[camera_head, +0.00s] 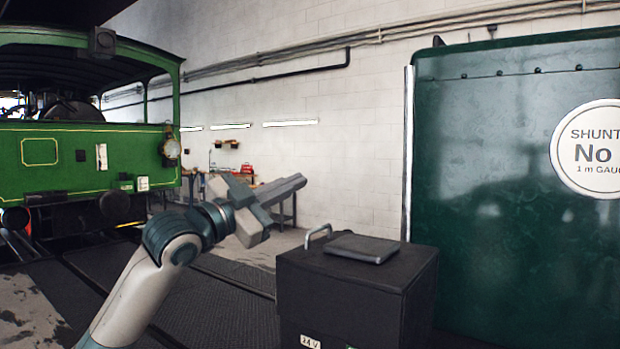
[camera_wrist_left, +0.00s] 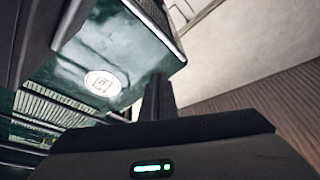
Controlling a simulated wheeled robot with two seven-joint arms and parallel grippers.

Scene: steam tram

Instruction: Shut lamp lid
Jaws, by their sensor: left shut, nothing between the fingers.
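A round lamp (camera_head: 172,149) is fixed to the near right corner of the green tram, at the left of the head view. It is small there, and I cannot make out its lid or whether that is open. My left gripper (camera_head: 300,183) is shut and empty, pointing right, in the air to the right of the lamp in the picture and apart from it. Its dark fingers (camera_wrist_left: 158,97) also show in the left wrist view, with nothing between them. My right gripper is not in view.
A black box (camera_head: 335,302) marked 24 V, with a handle (camera_head: 318,234) and a flat dark plate (camera_head: 362,247) on top, stands below right of my left gripper. A large green panel (camera_head: 480,190) fills the right. A workbench (camera_head: 282,195) stands at the back wall.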

